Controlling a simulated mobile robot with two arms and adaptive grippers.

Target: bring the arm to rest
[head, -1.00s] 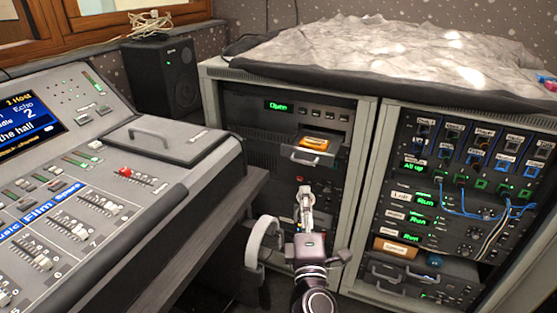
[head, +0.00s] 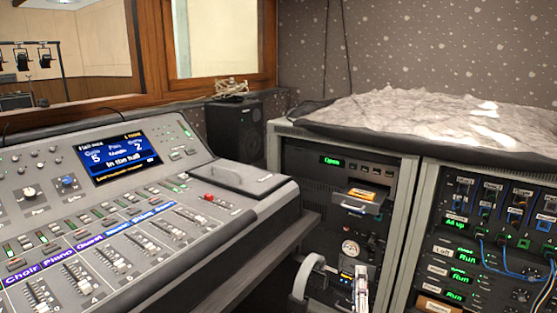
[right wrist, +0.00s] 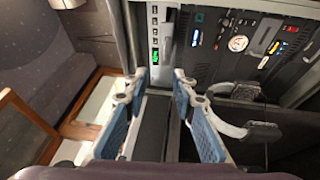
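My right gripper (head: 360,284) shows at the bottom edge of the head view, in front of the left equipment rack and below its pulled-out drawer (head: 357,208). In the right wrist view the right gripper (right wrist: 158,80) has its two blue-padded fingers spread apart with nothing between them. It touches nothing that I can make out. My left gripper is in neither view.
A mixing console (head: 250,218) with faders and a lit screen fills the left. A black speaker (head: 234,130) stands behind it. The right rack (head: 425,215) carries blue cables. A grey curved piece (head: 308,275) rises near my right gripper.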

